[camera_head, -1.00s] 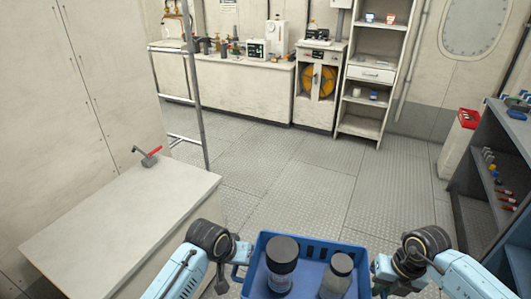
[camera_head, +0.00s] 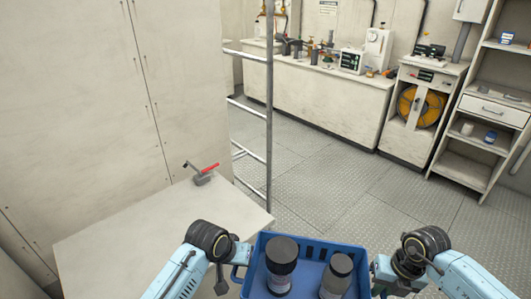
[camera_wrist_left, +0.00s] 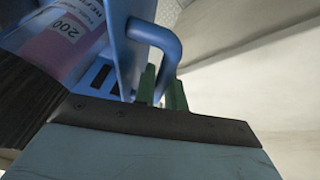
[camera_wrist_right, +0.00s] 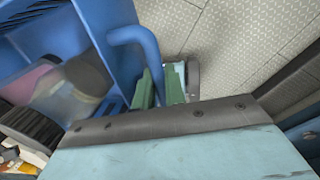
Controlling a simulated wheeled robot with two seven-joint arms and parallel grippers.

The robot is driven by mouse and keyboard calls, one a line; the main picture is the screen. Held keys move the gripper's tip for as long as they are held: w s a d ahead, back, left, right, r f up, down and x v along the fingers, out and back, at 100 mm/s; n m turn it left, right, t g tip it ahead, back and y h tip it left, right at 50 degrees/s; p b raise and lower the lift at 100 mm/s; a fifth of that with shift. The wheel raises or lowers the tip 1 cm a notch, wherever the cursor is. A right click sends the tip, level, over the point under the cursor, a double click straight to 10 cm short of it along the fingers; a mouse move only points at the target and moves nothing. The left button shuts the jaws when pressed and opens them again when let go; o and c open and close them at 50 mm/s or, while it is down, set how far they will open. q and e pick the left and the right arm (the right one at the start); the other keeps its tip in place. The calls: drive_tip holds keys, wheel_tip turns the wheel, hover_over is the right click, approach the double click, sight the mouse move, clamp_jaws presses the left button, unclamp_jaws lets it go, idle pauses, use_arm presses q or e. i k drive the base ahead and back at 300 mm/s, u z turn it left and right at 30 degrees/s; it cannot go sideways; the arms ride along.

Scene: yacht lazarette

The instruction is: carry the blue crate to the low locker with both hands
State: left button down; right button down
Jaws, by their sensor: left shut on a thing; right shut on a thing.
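The blue crate (camera_head: 312,247) is at the bottom centre of the head view, held between my two arms. It holds two dark-lidded jars, one larger (camera_head: 281,265) on the left and one smaller (camera_head: 337,277) on the right. My left gripper (camera_wrist_left: 163,95) is shut on the crate's handle (camera_wrist_left: 160,38) in the left wrist view. My right gripper (camera_wrist_right: 160,88) is shut on the other handle (camera_wrist_right: 138,40) in the right wrist view. A low, flat-topped locker (camera_head: 150,235) stands at the left, with a red-handled tool (camera_head: 203,174) on its top. The crate's underside is hidden.
A metal rail frame (camera_head: 268,120) rises behind the locker's right corner. A long bench (camera_head: 320,95) with equipment, a cabinet with an orange reel (camera_head: 420,107) and a shelf unit (camera_head: 480,130) line the back. The floor (camera_head: 330,180) between is clear.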

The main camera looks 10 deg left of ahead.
sight(154, 251)
drive_tip(key=u, duration=0.5)
drive_tip(key=i, duration=0.5)
drive_tip(key=u, duration=0.95)
drive_tip(key=i, duration=0.45)
drive_tip(key=u, duration=0.4)
